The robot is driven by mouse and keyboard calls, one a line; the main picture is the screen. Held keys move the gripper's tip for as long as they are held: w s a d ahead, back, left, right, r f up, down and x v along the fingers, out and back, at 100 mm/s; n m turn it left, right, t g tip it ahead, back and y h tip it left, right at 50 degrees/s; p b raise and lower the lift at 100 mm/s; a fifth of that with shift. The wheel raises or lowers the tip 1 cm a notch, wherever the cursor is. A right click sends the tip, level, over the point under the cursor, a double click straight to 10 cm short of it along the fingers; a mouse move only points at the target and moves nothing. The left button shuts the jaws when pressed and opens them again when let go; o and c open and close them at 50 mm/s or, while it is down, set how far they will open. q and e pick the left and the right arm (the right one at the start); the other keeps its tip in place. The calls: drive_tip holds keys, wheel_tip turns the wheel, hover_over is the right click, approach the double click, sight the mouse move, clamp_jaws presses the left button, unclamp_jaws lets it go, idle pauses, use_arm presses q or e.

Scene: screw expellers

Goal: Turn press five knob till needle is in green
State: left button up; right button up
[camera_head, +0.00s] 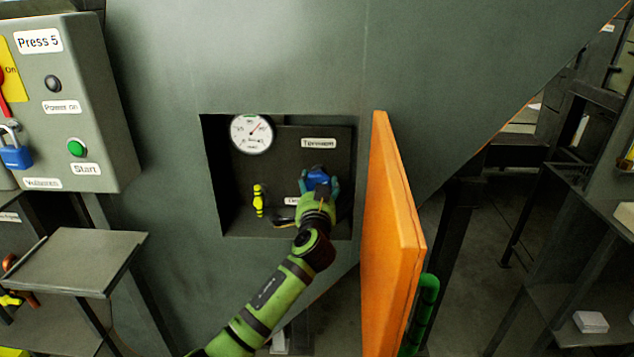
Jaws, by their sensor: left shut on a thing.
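The pressure gauge (252,134) is a round white dial at the upper left of a recess in the grey press wall. Its red needle points up and to the right; the colour zone under its tip is too small to tell. The blue knob (317,177) is on the dark panel inside the recess, below a small label. My left gripper (318,184) reaches into the recess from below and is shut on the blue knob, with its fingers around it and partly hiding it. My right gripper is not in view.
An orange door (388,240) stands open just right of the recess, close to my left arm. A yellow handle (258,200) is left of the knob. The Press 5 control box (108,120) and a small grey shelf (75,262) are at left.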

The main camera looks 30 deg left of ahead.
use_arm(q)
drive_tip(key=shift+w+r+m+p, duration=0.1)
drive_tip(key=shift+r+m+p, duration=0.45)
drive_tip(key=shift+m, duration=0.65)
drive_tip(key=shift+d, duration=0.1)
drive_tip(key=o, duration=0.9)
drive_tip(key=shift+o, duration=1.2)
drive_tip(key=shift+f, duration=0.15)
drive_tip(key=shift+d+f, duration=0.1)
drive_tip(key=shift+f, duration=0.1)
drive_tip(key=v, duration=1.2)
